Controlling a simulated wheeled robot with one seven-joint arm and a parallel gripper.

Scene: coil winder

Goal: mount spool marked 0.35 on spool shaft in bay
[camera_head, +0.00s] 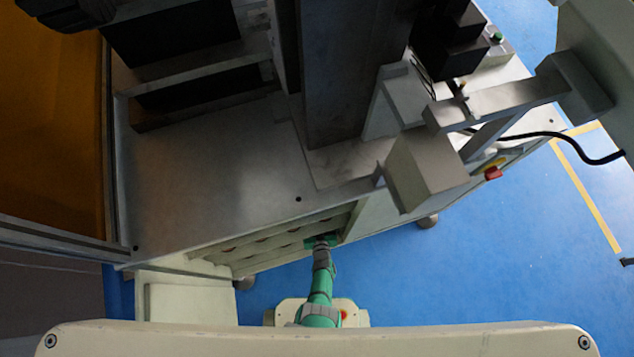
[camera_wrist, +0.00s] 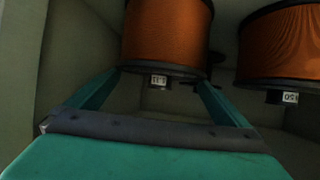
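My gripper (camera_wrist: 160,80) points into a pale compartment in the wrist view, its two teal fingers spread wide. A copper-wound spool (camera_wrist: 166,35) with black flanges is ahead, its near flange lying between the fingertips; I cannot tell whether they touch it. Its small white label (camera_wrist: 158,81) is too blurred to read surely. A second copper spool (camera_wrist: 285,45) stands at the right with its own label (camera_wrist: 290,97), which seems to read 50. In the head view my green arm reaches under the machine's top at the gripper (camera_head: 320,241), mostly hidden there. I cannot make out the spool shaft.
Pale slotted compartments (camera_head: 262,242) lie under the front edge of the metal machine top (camera_head: 215,170). An orange panel (camera_head: 55,120) is at the left. A grey block on a bracket (camera_head: 425,170) overhangs the front edge. Blue floor is clear at the right.

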